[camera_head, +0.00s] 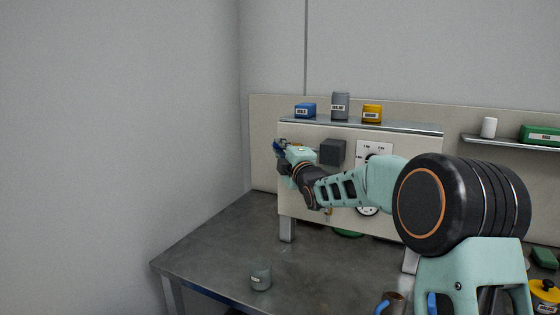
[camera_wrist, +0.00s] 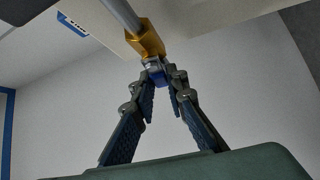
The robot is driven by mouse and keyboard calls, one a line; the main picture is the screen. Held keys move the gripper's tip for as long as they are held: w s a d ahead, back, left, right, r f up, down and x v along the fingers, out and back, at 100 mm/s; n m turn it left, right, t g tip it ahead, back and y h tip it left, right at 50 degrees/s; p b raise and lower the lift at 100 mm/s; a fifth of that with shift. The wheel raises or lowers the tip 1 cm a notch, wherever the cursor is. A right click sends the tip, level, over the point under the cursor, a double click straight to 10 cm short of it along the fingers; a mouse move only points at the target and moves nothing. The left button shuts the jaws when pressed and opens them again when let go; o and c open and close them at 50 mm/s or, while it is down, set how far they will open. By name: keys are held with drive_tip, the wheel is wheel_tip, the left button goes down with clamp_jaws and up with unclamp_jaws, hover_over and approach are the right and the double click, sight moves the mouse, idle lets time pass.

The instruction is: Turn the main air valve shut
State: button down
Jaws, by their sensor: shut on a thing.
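The main air valve shows in the wrist view as a brass body (camera_wrist: 147,40) on a grey pipe (camera_wrist: 122,12), with a small blue handle (camera_wrist: 157,77) at its lower end. My gripper (camera_wrist: 162,78) has its two fingers closed together at this blue handle, one on each side. In the head view my gripper (camera_head: 281,150) is at the left end of the upright panel (camera_head: 300,207), and a bit of blue shows there. The fingertips and my wrist hide most of the valve in the head view. I cannot tell the handle's angle.
A dark box (camera_head: 333,152) sits on the panel just right of my gripper.

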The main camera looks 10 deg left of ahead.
drive_tip(key=shift+s+d+r+m+t+h+b, duration=0.15)
drive_tip(key=shift+d+r+m+t+h+b, duration=0.3)
drive_tip(key=shift+m+t+h+b, duration=2.05)
drive_tip(key=shift+s+d+r+m+t+h+b, duration=0.2)
drive_tip(key=shift+d+r+m+h+b, duration=0.25)
drive_tip(key=shift+m+h+b, duration=4.4)
drive_tip(key=shift+s+d+r+m+t+h+b, duration=0.3)
drive_tip(key=shift+m+t+h+b, duration=1.45)
drive_tip(key=shift+m, duration=3.7)
drive_tip(key=shift+w+d+m+g+b, duration=0.1)
drive_tip(key=shift+d+m+g+b, duration=0.25)
drive_tip(key=shift+g, duration=0.2)
drive_tip(key=c, duration=1.9)
unclamp_jaws()
drive_tip(key=shift+c, duration=0.2)
drive_tip(key=shift+a, duration=0.1)
drive_tip(key=v, duration=1.1)
drive_tip(key=shift+s+f, duration=0.2)
drive_tip(key=shift+s, duration=0.15)
